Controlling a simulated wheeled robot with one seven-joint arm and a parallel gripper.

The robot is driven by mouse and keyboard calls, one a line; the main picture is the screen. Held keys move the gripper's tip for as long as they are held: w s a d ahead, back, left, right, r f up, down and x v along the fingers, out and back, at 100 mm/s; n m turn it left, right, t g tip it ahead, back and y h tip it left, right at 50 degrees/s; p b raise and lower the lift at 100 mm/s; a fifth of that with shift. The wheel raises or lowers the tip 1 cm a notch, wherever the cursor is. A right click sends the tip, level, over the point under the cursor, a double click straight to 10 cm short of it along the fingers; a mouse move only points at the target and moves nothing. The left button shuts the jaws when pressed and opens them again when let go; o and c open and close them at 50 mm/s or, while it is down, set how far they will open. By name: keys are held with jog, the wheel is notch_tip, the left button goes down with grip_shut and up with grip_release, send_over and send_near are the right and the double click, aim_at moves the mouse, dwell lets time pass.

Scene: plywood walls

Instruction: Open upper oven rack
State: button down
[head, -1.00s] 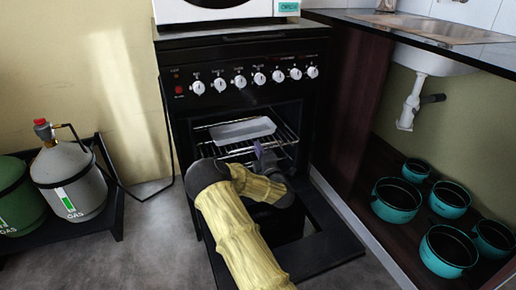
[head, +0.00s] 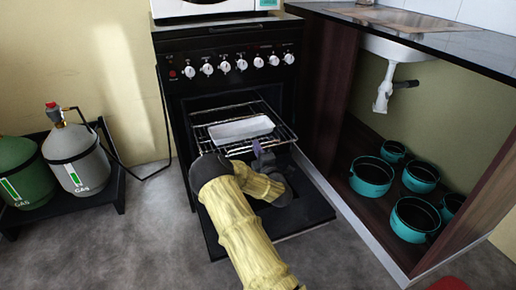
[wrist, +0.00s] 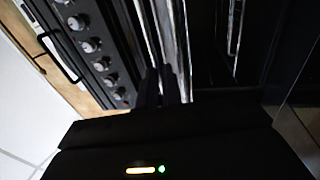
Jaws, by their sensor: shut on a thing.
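The upper oven rack (head: 283,133) is a wire shelf sticking part way out of the black oven (head: 235,90). A white rectangular tray (head: 241,129) lies on it. My gripper (head: 260,153) is at the rack's front edge, right of its middle, and is shut on it. In the wrist view my gripper's dark fingers (wrist: 163,86) close around the bright bars of the rack (wrist: 172,42). The exact contact is dark and partly hidden. The oven door (head: 305,212) hangs open and flat below my arm.
Gas bottles (head: 75,160) stand on a black stand at the left. An open cabinet at the right holds several teal pots (head: 372,176) under a sink pipe (head: 383,92). White knobs (head: 241,65) line the oven front. Grey floor (head: 150,235) is clear at front left.

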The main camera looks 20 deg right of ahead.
jog(key=shift+s+a, duration=0.1)
jog(key=shift+s, duration=0.05)
jog(key=c, duration=1.8)
grip_release()
jog(key=shift+f, duration=0.1)
jog(key=shift+c, duration=0.2)
jog(key=s+f, duration=0.3)
jog(key=s, duration=1.4)
jog(key=shift+f, duration=0.15)
